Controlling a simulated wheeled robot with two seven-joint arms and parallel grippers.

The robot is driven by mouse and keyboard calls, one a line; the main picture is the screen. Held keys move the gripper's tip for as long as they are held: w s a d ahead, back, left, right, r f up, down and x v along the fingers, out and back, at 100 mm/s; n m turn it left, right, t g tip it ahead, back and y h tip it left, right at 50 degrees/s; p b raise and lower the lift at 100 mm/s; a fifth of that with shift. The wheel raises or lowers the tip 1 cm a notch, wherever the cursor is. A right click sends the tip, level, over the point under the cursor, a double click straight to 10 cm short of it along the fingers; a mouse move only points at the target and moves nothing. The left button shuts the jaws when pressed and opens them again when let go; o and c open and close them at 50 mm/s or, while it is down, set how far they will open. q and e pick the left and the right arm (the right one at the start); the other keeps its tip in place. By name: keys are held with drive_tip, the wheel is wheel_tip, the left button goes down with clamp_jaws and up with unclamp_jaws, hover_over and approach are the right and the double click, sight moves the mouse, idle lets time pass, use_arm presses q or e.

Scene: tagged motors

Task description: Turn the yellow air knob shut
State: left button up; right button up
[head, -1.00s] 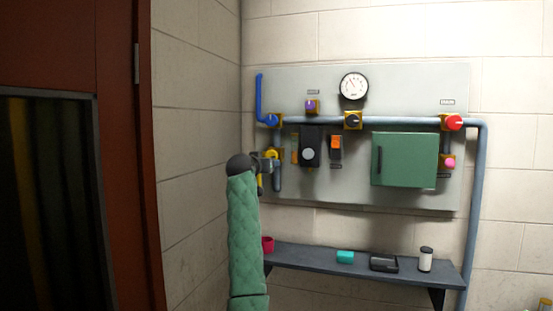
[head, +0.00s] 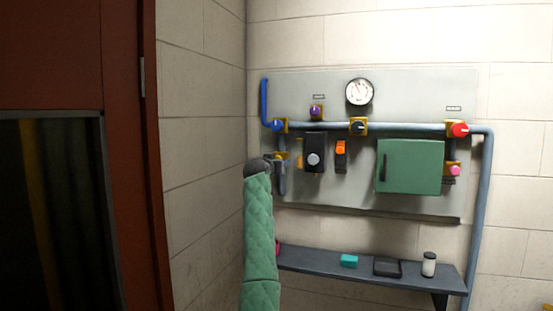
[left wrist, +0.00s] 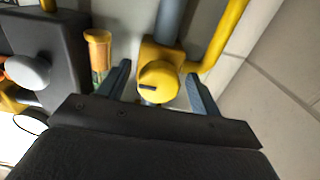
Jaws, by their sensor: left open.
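The yellow air knob (left wrist: 158,82) is a round yellow cap with a dark slot mark, on a yellow square valve body at the end of a grey-blue pipe. In the left wrist view it sits between the two fingers of my left gripper (left wrist: 159,92), which is open. The fingers stand on either side, apart from the knob as far as I can tell. In the head view my left gripper (head: 272,161) is at the lower left valve on the panel and mostly hides the knob. My right gripper is not in view.
A yellow pipe (left wrist: 226,34) runs close beside the knob. An orange-topped cylinder (left wrist: 98,50) and a dark box with a grey knob (left wrist: 28,70) are on the other side. The side wall (head: 205,150) is near. A shelf (head: 335,263) with small items is below.

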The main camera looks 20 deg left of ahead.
use_arm(q)
drive_tip(key=shift+w, duration=0.3)
drive_tip(key=c, duration=0.9)
drive_tip(key=shift+c, duration=0.2)
